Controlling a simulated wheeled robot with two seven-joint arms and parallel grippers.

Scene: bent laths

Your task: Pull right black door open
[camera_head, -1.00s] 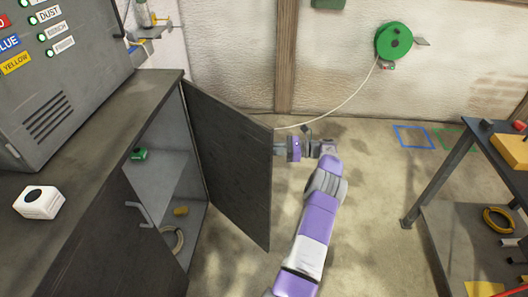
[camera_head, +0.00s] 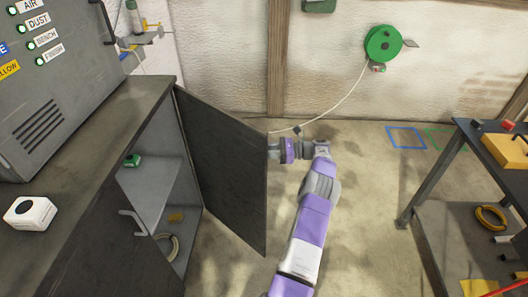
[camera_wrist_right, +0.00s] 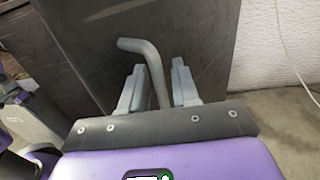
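The right black door (camera_head: 222,165) of the cabinet stands wide open in the head view, swung out from its hinge side at the back. My right arm reaches to the door's far face, and the door hides my right gripper's fingers in the head view. In the right wrist view the door (camera_wrist_right: 205,45) fills the back. Its grey bent handle (camera_wrist_right: 155,70) passes between the two fingers of my right gripper (camera_wrist_right: 157,85). The fingers stand apart around the handle with a gap beside it. My left gripper is not in view.
The left door (camera_head: 125,245) with its grey handle (camera_head: 132,222) looks shut. Inside the cabinet are a shelf (camera_head: 150,185), a green item (camera_head: 132,160) and a coil (camera_head: 168,247). A workbench (camera_head: 420,185) stands at right. The floor between is clear.

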